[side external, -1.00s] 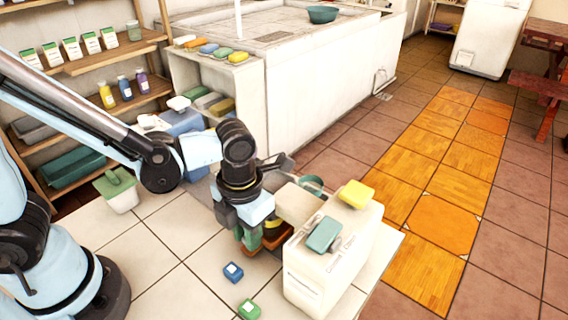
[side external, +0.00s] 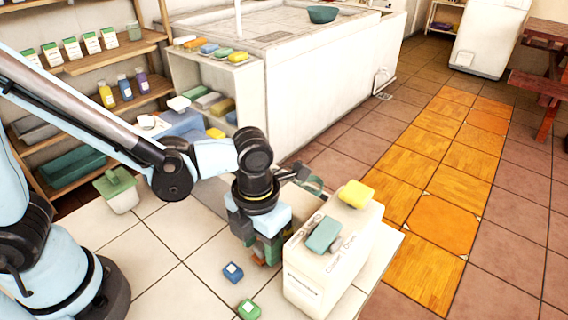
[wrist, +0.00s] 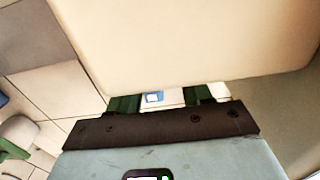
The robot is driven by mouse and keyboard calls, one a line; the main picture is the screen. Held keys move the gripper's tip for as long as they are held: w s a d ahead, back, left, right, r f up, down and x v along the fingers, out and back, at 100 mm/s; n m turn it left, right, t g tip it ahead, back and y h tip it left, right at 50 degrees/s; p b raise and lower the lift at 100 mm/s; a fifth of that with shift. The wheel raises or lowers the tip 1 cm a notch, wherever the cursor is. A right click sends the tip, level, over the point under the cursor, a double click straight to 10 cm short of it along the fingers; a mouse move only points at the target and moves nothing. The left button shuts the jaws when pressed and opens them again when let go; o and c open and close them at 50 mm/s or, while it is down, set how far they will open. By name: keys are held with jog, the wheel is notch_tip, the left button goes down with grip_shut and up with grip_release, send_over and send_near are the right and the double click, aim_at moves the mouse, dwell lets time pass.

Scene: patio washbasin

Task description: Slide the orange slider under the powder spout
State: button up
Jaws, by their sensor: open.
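The orange slider is mostly hidden behind my gripper in the side view; only a small orange-red patch (side external: 259,260) shows low beside the fingers. My gripper (side external: 266,250) points down against the left side of the cream dispenser box (side external: 318,278). Its green fingers are apart in the wrist view (wrist: 163,98), with nothing visibly held between them. A broad cream surface (wrist: 190,40), probably part of the dispenser, fills the upper wrist view close to the fingers. The slider cannot be made out there. I cannot make out the powder spout in either view.
A yellow block (side external: 356,194) and a teal block (side external: 324,234) lie on the dispenser. A lidded bin (side external: 121,192) stands left. Tiles between are clear.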

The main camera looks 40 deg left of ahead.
jog(key=shift+r, duration=0.1)
notch_tip(320, 180, up, 12)
dwell(0.6)
jog(key=a+m+t, duration=0.2)
jog(key=a+m, duration=0.3)
jog(key=m, duration=0.7)
jog(key=w+a+f+m+t, duration=0.1)
jog(key=a+m, duration=0.5)
jog(key=m, duration=0.6)
jog(key=w+a+m+t, duration=0.1)
jog(key=a+m+t, duration=0.3)
jog(key=m, duration=0.8)
jog(key=shift+a+f, duration=0.2)
jog(key=shift+a, duration=0.55)
